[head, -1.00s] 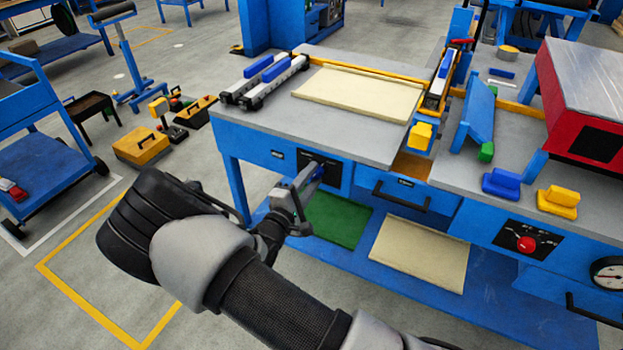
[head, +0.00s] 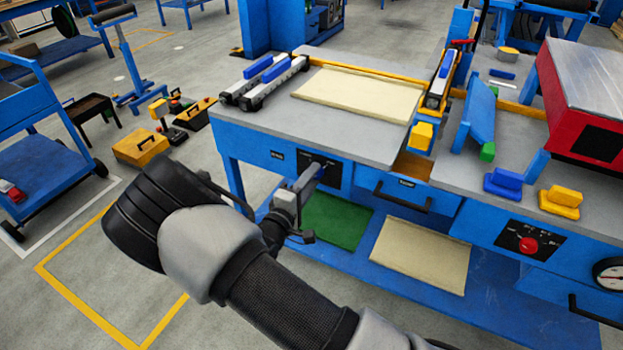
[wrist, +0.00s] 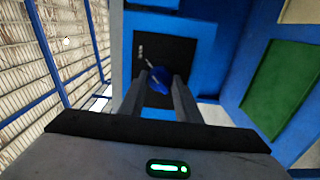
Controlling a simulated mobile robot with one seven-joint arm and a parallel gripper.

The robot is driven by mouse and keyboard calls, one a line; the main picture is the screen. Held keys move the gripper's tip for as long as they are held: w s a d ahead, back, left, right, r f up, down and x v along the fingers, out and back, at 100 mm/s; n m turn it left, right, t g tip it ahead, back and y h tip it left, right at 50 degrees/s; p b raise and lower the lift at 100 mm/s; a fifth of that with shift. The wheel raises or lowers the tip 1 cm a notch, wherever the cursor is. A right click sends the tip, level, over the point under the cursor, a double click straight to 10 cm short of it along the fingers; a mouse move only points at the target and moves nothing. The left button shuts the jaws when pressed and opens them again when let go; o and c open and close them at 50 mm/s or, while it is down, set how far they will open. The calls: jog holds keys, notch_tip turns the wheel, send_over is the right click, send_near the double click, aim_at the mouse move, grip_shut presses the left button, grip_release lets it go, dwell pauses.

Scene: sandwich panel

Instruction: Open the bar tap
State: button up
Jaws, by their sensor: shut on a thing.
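The bar tap's blue handle (wrist: 159,80) sits on a black plate (wrist: 178,50) on the bench's blue front panel. In the wrist view my gripper (wrist: 160,88) has one finger on each side of the blue handle and is shut on it. In the head view my gripper (head: 312,178) reaches the black plate (head: 330,162) at the bench's left front. There the fingers and wrist hide most of the handle. The plate's markings are too small to read.
A drawer with a black handle (head: 400,200) is right of the plate. A red knob (head: 528,245) and a gauge (head: 608,275) are farther right. The lower shelf holds a green sheet (head: 338,222) and a cream sheet (head: 420,256).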

jog(key=o, duration=1.1)
jog(key=shift+c, duration=0.2)
jog(key=p+v, duration=0.2)
jog(key=v, duration=1.5)
jog(key=shift+s, duration=0.2)
